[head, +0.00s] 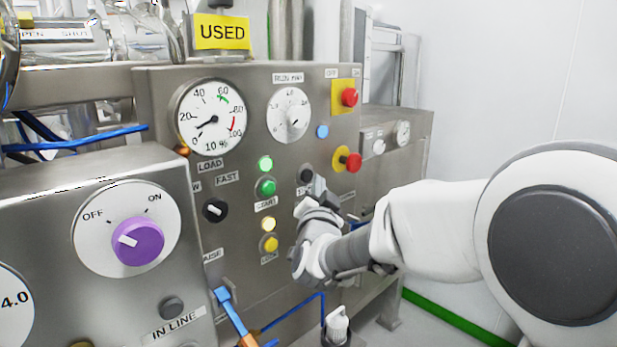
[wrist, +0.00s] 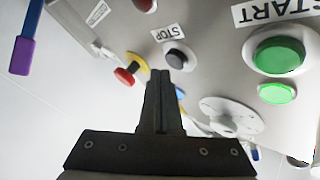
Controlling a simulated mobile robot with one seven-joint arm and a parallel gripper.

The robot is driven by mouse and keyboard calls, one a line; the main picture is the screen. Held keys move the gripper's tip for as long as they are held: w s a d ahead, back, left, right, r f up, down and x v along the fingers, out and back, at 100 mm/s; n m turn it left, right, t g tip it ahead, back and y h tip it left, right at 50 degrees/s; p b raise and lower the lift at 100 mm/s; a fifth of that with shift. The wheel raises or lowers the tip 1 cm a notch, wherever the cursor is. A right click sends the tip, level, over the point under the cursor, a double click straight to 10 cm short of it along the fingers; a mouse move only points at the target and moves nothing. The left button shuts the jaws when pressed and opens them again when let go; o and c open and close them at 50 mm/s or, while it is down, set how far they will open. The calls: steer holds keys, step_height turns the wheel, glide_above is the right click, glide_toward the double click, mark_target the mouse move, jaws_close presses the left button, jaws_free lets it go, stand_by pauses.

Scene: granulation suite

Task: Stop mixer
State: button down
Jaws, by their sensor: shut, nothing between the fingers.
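The dark round stop button (head: 306,175) is on the steel control panel (head: 240,260); its label is partly covered by my gripper in the head view. In the wrist view the black stop button (wrist: 177,57) sits beside its STOP label (wrist: 170,32), just beyond my fingertips. My gripper (head: 319,184) is shut and empty, pointing at the panel close to the button. It also shows in the wrist view (wrist: 160,74). I cannot tell whether the tips touch the button. The green start button (head: 266,187) is to the left, under a lit green lamp (head: 265,163).
A red knob on a yellow plate (head: 353,162) is close right of my gripper; another red button (head: 349,97) is above. A yellow button (head: 271,243) and black selector (head: 215,211) are left. A purple knob (head: 138,241) is on the nearer box. A blue-handled lever (head: 229,312) protrudes below.

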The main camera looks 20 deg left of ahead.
steer(key=shift+w+a+b, duration=0.2)
steer(key=shift+a+b, duration=0.1)
steer(key=shift+a, duration=0.05)
steer(key=shift+w+a, duration=0.25)
steer(key=shift+a, duration=0.15)
stand_by(0.8)
steer(key=shift+d, duration=0.1)
steer(key=shift+s+d+b, duration=0.45)
steer(key=shift+d+b, duration=0.2)
steer(key=shift+b, duration=0.1)
steer(key=d+b, duration=0.1)
steer(key=s+d+b, duration=0.1)
steer(key=d, duration=0.1)
steer(key=s+d, duration=0.1)
steer(key=shift+s+d+b, duration=0.2)
steer(key=shift+s+b, duration=0.05)
steer(key=shift+b, duration=0.15)
stand_by(0.7)
